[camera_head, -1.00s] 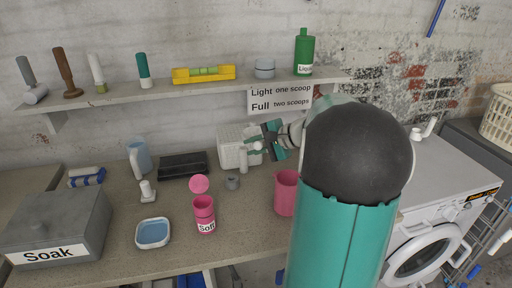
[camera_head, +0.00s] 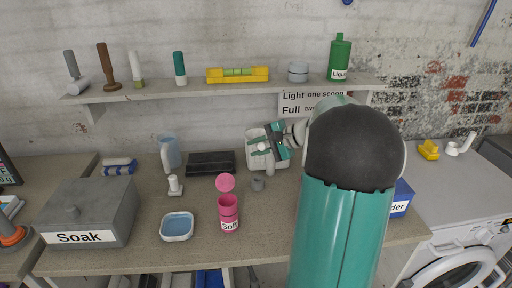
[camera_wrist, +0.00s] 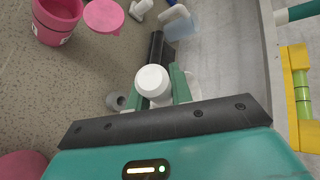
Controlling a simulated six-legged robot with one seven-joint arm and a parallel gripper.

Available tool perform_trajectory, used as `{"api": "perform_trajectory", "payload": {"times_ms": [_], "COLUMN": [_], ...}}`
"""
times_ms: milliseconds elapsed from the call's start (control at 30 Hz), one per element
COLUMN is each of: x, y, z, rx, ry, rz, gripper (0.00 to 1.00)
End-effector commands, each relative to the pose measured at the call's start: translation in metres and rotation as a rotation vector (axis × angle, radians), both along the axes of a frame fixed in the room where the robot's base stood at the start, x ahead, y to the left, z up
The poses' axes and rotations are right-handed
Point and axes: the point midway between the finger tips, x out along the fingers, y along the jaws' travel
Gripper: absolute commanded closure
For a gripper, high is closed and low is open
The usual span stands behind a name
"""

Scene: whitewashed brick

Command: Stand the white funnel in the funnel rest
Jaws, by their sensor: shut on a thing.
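My gripper (camera_head: 270,144) is shut on a white, round-ended piece, which I take to be the white funnel (camera_wrist: 152,82); only its blunt round end and short body show clearly. In the head view the funnel (camera_head: 263,147) is small, held above the bench in front of a white basket.
A pink pot (camera_head: 229,214) with a raised round lid stands left of the rest. A black tray (camera_head: 211,163), blue jug (camera_head: 169,154) and white basket (camera_head: 283,160) stand behind. The shelf (camera_head: 215,91) overhangs the back. My arm hides bench to the right.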

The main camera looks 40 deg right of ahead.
Motion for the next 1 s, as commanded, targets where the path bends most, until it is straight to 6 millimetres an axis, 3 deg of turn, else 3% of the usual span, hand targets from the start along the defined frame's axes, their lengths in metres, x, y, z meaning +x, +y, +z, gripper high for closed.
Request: {"api": "perform_trajectory", "payload": {"times_ms": [267,1000], "x": [0.001,0.003], "y": [0.001,0.002], "z": [-0.011,-0.085], "rx": [0.0,-0.001], "ry": [0.002,0.001], "rz": [0.002,0.006], "gripper": [1.0,1.0]}}
